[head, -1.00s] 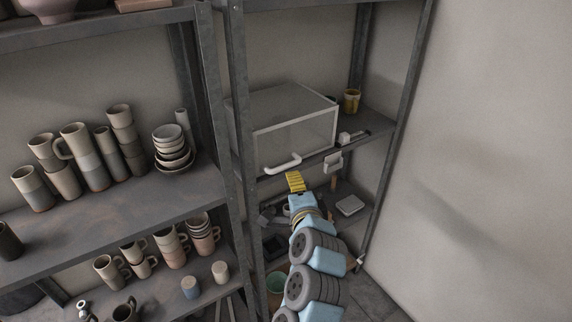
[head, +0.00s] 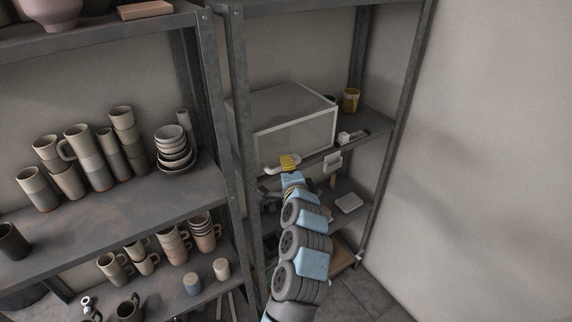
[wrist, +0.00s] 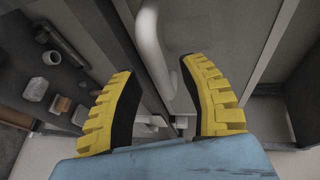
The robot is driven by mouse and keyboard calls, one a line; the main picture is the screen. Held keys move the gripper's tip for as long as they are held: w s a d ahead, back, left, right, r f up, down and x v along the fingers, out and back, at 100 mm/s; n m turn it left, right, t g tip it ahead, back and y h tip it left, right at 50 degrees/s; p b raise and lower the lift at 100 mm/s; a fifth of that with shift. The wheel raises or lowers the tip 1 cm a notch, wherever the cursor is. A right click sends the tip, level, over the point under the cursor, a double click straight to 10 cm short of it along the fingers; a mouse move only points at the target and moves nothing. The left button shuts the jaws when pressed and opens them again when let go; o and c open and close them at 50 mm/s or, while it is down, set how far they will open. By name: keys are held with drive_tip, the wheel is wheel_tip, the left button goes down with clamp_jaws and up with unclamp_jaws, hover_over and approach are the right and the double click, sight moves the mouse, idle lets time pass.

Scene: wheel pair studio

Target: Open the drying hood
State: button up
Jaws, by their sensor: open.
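The drying hood (head: 283,103) is a box with a grey top and pale-framed clear panes on the right-hand shelf unit. Its front pane is down and the hood looks shut. A white bar handle (head: 270,170) juts from its lower front edge. My gripper (head: 289,161), with yellow fingers, is at the handle and hides its middle and right part. In the wrist view my gripper (wrist: 160,70) is open, and the white handle (wrist: 149,42) runs between the two fingertips. I see gaps on both sides and cannot tell any contact.
A yellow cup (head: 351,100) stands right of the hood. A small white block (head: 345,137) and a hanging pale tag-like piece (head: 332,161) are near the shelf's front edge. A steel upright (head: 236,130) rises close on the left. Mugs and bowls (head: 174,152) fill the left shelves.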

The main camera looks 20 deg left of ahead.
drive_tip(key=shift+w+a, duration=0.25)
drive_tip(key=shift+w, duration=0.25)
drive_tip(key=shift+w+a+f, duration=0.15)
drive_tip(key=shift+w, duration=0.1)
drive_tip(key=shift+c, duration=0.2)
clamp_jaws()
